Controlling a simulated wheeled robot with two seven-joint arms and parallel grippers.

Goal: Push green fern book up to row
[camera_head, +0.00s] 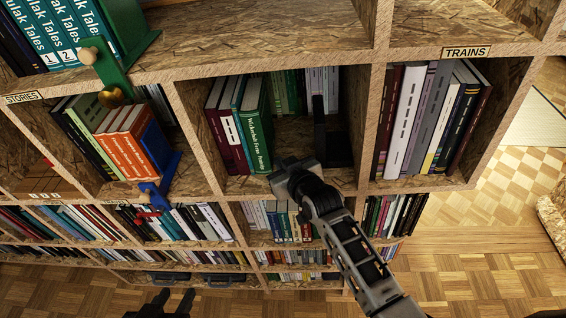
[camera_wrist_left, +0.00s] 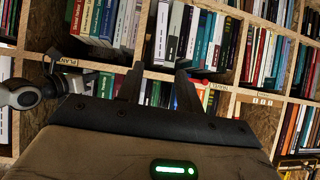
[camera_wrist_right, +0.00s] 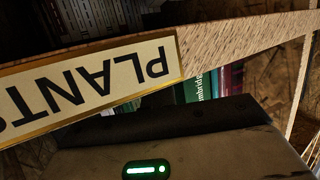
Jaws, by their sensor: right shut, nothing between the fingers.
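The green fern book (camera_head: 257,130) stands upright at the right end of a short row of crimson, teal and white books (camera_head: 228,130) in the middle compartment. I cannot tell exactly how far its spine stands from theirs. My right gripper (camera_head: 282,165) is shut and empty, low at the compartment's front edge, just right of the book's lower spine. Its fingertips are hidden, and contact is unclear. My left gripper (camera_head: 172,301) is open and empty, low in front of the lower shelves.
A black upright piece, apparently a bookend (camera_head: 319,125), stands right of the book, with open floor between. More books stand deeper behind. The PLANTS label (camera_wrist_right: 90,85) is close to my right wrist. Train books (camera_head: 430,110) fill the right compartment. A blue bookend (camera_head: 157,195) juts out at left.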

